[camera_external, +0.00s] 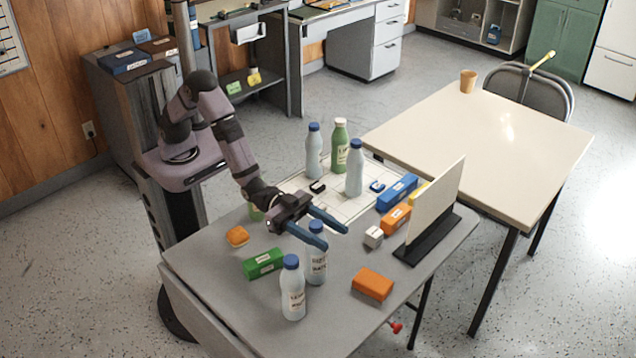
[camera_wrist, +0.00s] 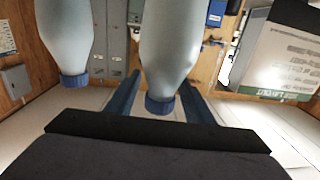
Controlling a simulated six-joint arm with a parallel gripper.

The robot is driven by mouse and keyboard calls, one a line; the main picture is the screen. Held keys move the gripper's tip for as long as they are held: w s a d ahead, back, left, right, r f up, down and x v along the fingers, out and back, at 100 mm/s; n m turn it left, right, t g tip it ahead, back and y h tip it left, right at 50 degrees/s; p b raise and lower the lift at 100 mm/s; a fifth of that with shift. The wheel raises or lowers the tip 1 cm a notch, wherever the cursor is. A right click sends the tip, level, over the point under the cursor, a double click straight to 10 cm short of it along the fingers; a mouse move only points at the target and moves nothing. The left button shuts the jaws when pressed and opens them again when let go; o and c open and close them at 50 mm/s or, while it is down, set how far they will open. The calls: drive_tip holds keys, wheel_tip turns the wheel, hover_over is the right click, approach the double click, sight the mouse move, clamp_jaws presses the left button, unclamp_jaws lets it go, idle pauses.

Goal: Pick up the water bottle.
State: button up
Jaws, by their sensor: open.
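Several pale, clear-looking bottles with blue caps stand on the grey table; I cannot tell which one the task means. One (camera_external: 317,266) is right by my gripper (camera_external: 335,238), partly hidden behind a finger. In the wrist view a pale bottle (camera_wrist: 172,45) appears cap-down in the picture between the two blue fingers of my gripper (camera_wrist: 160,88). Another bottle (camera_external: 293,295) stands to the left and nearer the camera; a second one also shows left in the wrist view (camera_wrist: 65,40). My gripper is open; I cannot tell whether it touches the bottle.
Two more blue-capped bottles (camera_external: 314,155) (camera_external: 355,172) and a green bottle (camera_external: 340,150) stand farther back. A green box (camera_external: 262,264), an orange block (camera_external: 372,285) and an upright white panel (camera_external: 437,203) lie around my gripper. The table's near end is mostly clear.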

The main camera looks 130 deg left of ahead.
drive_tip(key=shift+w, duration=0.5)
clamp_jaws()
drive_tip(key=shift+r, duration=0.1)
drive_tip(key=shift+r, duration=0.1)
